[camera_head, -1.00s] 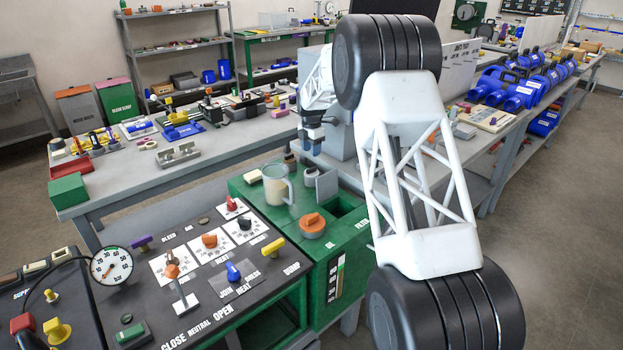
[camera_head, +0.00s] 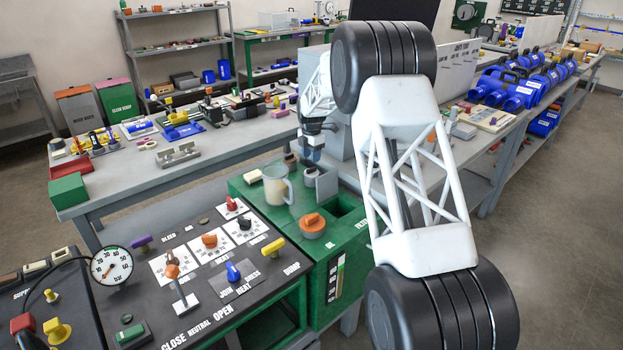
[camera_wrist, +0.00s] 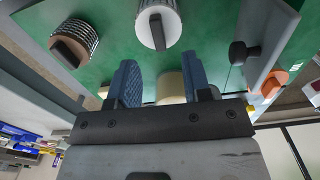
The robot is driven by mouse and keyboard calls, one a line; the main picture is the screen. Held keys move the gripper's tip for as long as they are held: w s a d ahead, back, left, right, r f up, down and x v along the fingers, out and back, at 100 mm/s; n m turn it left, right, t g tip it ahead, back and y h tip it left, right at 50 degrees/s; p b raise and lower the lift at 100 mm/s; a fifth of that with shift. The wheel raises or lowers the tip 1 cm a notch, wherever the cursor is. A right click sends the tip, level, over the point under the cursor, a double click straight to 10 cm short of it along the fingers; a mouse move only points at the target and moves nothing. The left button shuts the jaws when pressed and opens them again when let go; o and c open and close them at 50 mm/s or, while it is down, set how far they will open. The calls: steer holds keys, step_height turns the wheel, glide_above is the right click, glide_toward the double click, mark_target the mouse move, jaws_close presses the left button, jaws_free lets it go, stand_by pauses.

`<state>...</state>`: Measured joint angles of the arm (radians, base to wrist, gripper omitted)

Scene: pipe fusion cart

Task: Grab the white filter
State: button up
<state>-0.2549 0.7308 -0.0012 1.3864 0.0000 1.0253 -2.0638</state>
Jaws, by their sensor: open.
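My gripper (camera_wrist: 160,72) is open, with its two blue fingers apart over the green bench top. In the wrist view, a white cylinder with a dark grip bar on top, which looks like the white filter (camera_wrist: 167,14), lies ahead of the fingertips, apart from them. A grey mesh-sided cylinder (camera_wrist: 88,33) with a similar bar is to its left. In the head view, my gripper (camera_head: 312,153) hangs just above a small dark-topped cylinder (camera_head: 312,176); I cannot tell surely whether this is the white filter.
A clear jug (camera_head: 276,186) stands at the left, close to the small cylinders. A grey upright plate (camera_head: 327,186) is just right of them. An orange knob (camera_head: 312,224) sits nearer on the green cabinet (camera_head: 345,250). A cream round object (camera_wrist: 170,84) shows between the fingers.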

mark_target(312, 168)
steer(key=shift+f, duration=0.1)
steer(key=shift+w+f, duration=0.1)
steer(key=shift+f, duration=2.4)
jaws_close()
